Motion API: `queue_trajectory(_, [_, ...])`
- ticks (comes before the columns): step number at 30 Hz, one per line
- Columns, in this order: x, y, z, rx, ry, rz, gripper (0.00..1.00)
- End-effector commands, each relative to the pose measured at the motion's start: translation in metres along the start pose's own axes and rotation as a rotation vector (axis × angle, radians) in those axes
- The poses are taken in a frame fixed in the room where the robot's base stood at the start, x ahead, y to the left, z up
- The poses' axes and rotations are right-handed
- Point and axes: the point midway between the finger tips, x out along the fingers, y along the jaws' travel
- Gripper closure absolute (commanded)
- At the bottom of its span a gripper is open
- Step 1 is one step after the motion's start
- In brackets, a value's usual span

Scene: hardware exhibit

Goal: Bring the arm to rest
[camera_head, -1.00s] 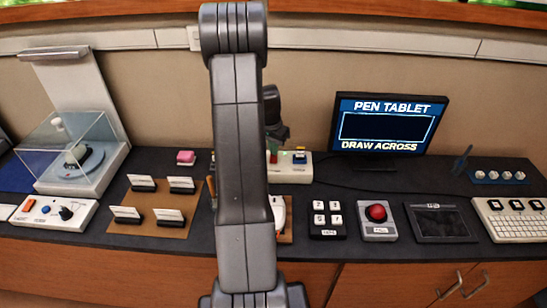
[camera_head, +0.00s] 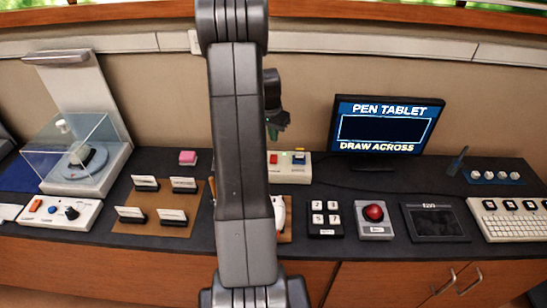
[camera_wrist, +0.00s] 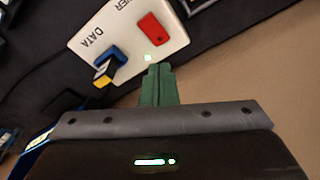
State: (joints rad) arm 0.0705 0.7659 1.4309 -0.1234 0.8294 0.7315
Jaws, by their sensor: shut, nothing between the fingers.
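My arm rises through the middle of the head view and hides part of the counter. My gripper (camera_head: 273,133) hangs just right of the arm, above the counter, with its green fingers pointing down. In the wrist view, the green fingers (camera_wrist: 158,82) are together with nothing between them. They show in front of a white box (camera_wrist: 128,36) with a red block and a blue plug, marked DATA. In the head view, this white box (camera_head: 298,174) stands on the counter below the gripper, and the fingers look apart from it.
A monitor (camera_head: 387,125) reading PEN TABLET stands to the right. A red button box (camera_head: 374,230), tablet (camera_head: 436,238) and keyboard (camera_head: 511,229) line the front right. A clear-covered turntable (camera_head: 85,174) and card holders on a brown board (camera_head: 150,199) are at left.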

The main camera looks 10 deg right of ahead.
Motion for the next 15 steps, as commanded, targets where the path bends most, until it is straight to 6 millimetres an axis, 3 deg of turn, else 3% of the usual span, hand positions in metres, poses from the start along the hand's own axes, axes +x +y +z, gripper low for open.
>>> queue_trajectory(8, [0.009,0.000,0.001,0.000,-0.001,0.000,1.00])
queue_trajectory(15, [0.040,0.000,0.006,-0.001,-0.002,0.002,1.00])
